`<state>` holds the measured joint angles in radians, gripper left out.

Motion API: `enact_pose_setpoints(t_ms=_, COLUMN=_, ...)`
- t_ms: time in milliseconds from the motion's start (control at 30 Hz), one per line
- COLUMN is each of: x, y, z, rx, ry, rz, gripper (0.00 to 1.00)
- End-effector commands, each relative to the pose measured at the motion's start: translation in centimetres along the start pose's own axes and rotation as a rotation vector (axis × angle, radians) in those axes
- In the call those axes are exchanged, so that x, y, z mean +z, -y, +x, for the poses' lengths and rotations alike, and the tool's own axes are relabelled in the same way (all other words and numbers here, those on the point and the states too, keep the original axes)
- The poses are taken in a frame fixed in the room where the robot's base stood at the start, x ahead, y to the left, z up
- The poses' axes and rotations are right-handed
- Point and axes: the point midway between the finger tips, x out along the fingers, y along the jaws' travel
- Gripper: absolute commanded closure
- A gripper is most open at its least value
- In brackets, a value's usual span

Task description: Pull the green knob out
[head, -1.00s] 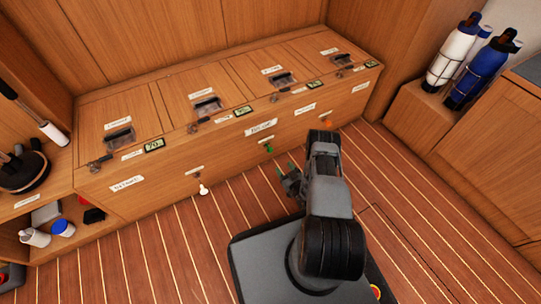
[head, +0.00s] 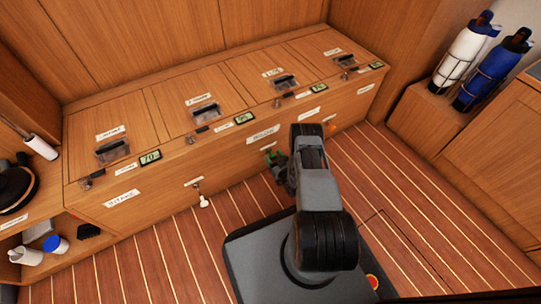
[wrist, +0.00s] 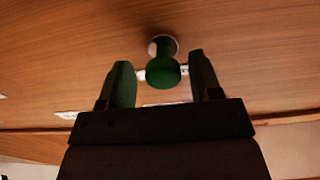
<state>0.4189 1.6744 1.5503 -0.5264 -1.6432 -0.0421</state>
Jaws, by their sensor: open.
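The green knob (wrist: 163,72) sticks out of the wooden front panel on a pale round base in the wrist view. My gripper (wrist: 162,76) is open, with one green-faced finger on each side of the knob. Small gaps show between the knob and both fingers, so it is not clamped. In the head view my gripper (head: 276,160) is right at the front of the locker bench, below its middle label. There I cannot tell the knob from the green fingers.
A white knob (head: 204,201) stands on the bench front (head: 160,196) to the left, and an orange knob (head: 330,128) to the right behind my arm. Clear striped floor lies in front. White (head: 464,55) and blue (head: 494,68) cylinders stand at the right.

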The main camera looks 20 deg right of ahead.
Motion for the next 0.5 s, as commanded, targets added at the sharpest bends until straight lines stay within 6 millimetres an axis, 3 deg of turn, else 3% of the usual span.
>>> enact_pose_setpoints(t_ms=367, x=-0.01, y=0.67, z=0.34, rx=-0.013, ry=0.0, rz=0.0, gripper=0.43)
enact_pose_setpoints(t_ms=500, x=0.0, y=0.66, z=0.33, rx=-0.012, ry=0.0, rz=0.0, gripper=0.56)
